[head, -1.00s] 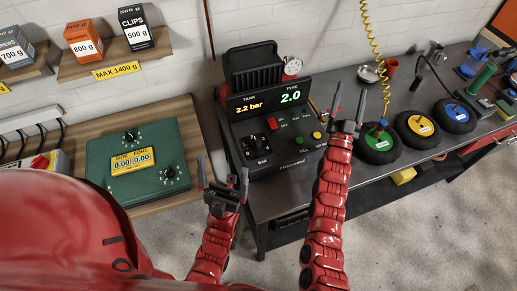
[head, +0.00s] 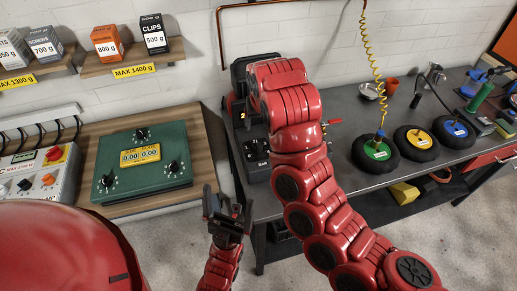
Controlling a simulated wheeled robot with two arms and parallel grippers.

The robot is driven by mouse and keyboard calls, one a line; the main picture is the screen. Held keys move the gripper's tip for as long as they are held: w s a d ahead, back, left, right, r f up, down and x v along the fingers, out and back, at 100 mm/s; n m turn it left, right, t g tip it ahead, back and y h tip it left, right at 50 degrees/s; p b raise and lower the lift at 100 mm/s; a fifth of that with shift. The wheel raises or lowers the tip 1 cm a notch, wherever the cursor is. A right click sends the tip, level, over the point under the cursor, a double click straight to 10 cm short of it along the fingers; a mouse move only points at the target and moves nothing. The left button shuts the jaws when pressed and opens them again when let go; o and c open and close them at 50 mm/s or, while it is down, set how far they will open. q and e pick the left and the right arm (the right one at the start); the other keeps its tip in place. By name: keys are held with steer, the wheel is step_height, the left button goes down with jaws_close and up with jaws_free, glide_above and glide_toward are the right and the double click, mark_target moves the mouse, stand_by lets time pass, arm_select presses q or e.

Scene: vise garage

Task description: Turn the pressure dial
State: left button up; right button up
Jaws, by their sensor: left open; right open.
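The black pressure station (head: 258,172) stands on the left end of the grey bench. Its black dial (head: 250,150), above a BAR label, shows on the panel's left side. My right arm crosses in front of the station and hides most of its display and buttons. My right gripper is hidden behind my own arm. My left gripper (head: 228,211) is open and empty, in front of the station and below the dial, apart from it.
A green box (head: 140,195) with several knobs lies on the wooden table at left. Wheels with green (head: 377,150), yellow (head: 417,137) and blue (head: 456,128) hubs lie on the bench at right. A yellow coiled hose (head: 371,60) hangs above the bench.

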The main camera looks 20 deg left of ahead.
steer(key=b, duration=0.2)
glide_toward(258, 144)
steer(key=p+x, duration=0.3)
steer(key=x, duration=0.4)
steer(key=shift+f, duration=0.25)
steer(key=shift+p+x, duration=0.35)
steer(key=shift+x, duration=0.75)
jaws_close()
